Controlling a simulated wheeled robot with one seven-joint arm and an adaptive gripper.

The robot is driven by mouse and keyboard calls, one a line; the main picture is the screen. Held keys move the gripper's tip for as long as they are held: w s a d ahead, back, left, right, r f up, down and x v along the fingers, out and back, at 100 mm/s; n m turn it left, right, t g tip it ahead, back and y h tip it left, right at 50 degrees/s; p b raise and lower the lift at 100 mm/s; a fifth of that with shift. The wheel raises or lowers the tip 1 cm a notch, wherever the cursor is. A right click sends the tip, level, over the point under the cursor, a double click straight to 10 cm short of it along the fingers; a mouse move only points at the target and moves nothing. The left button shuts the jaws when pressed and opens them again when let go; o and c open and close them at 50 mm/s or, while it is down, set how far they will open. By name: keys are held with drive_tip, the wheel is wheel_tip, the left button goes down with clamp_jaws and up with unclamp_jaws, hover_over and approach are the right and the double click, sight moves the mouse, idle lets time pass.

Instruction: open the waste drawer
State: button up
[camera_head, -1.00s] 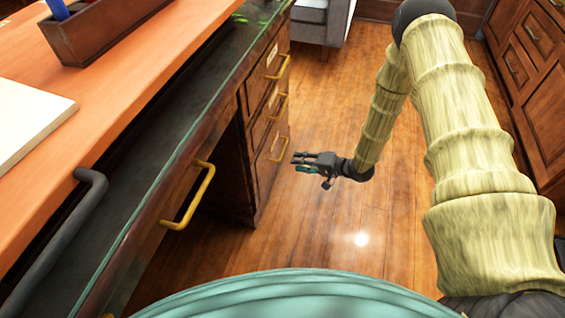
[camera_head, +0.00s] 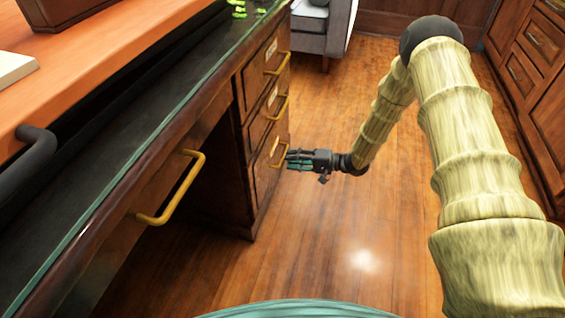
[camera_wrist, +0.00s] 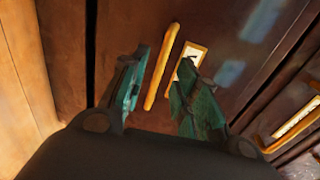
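The wooden desk has a stack of drawers with brass handles and small label plates. The bottom drawer (camera_head: 263,172) is shut, and its brass handle (camera_head: 274,148) is beside my gripper (camera_head: 288,159). In the wrist view that handle (camera_wrist: 162,66) shows as a yellow bar between the two teal fingers of my gripper (camera_wrist: 160,80), which are apart. A label plate (camera_wrist: 189,62) sits beside the handle, partly behind the right finger; its text is too small to read. I cannot tell whether the fingers touch the handle.
Above are the middle drawer handle (camera_head: 278,108) and top drawer handle (camera_head: 279,63), both drawers shut. Nearer me, another brass handle (camera_head: 172,188) sticks out from the desk front. The wooden floor (camera_head: 330,230) is clear. A grey armchair (camera_head: 322,30) and wood cabinets (camera_head: 530,80) stand beyond.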

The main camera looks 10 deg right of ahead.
sight(282, 158)
drive_tip(key=shift+b+x, duration=0.75)
drive_tip(key=shift+x, duration=1.55)
drive_tip(key=shift+c, duration=0.5)
clamp_jaws()
